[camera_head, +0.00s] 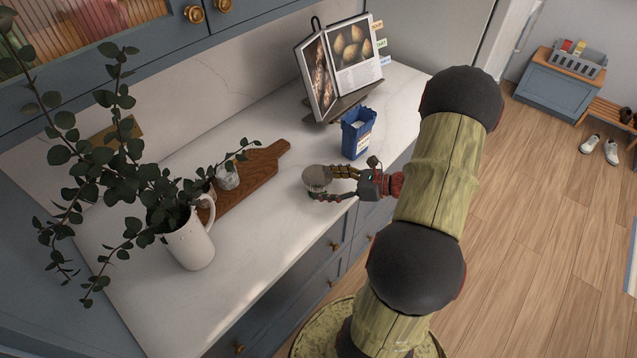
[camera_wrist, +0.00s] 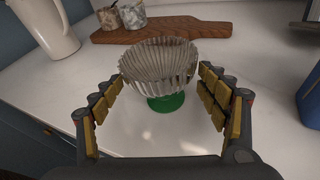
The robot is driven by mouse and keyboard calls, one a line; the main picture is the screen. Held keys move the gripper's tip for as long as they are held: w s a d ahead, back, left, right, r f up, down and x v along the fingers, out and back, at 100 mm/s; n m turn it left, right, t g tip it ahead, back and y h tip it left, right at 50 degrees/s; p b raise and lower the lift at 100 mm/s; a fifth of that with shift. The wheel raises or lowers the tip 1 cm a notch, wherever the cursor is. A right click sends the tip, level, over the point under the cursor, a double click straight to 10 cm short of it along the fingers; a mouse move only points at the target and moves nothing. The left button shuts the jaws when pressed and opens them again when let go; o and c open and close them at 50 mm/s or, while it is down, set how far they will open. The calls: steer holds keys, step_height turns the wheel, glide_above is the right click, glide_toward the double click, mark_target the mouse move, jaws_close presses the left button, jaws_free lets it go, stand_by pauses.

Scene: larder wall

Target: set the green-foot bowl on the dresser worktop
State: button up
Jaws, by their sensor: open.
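The green-foot bowl (camera_wrist: 160,62) is a pale grey, ribbed bowl on a green foot (camera_wrist: 166,103). It stands upright on the white dresser worktop (camera_wrist: 150,132), near the front edge. In the head view the bowl (camera_head: 317,178) is small and my gripper's fingers reach toward it from the right. My gripper (camera_head: 330,184) is open, with one finger on each side of the bowl. In the wrist view the fingers of my gripper (camera_wrist: 162,98) are spread, with gaps showing beside the lower bowl and foot. Whether a fingertip touches the rim is hard to tell.
A wooden board (camera_head: 255,177) with small jars (camera_head: 227,178) lies behind the bowl. A white jug (camera_head: 190,240) with leafy stems stands left. A blue box (camera_head: 357,135) and a cookbook on a stand (camera_head: 340,65) stand at the back right. The worktop's front left is clear.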

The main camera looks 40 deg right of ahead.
steer(key=p+v, duration=0.1)
steer(key=v, duration=0.8)
steer(key=shift+s+d+p, duration=0.2)
steer(key=shift+s+p, duration=0.15)
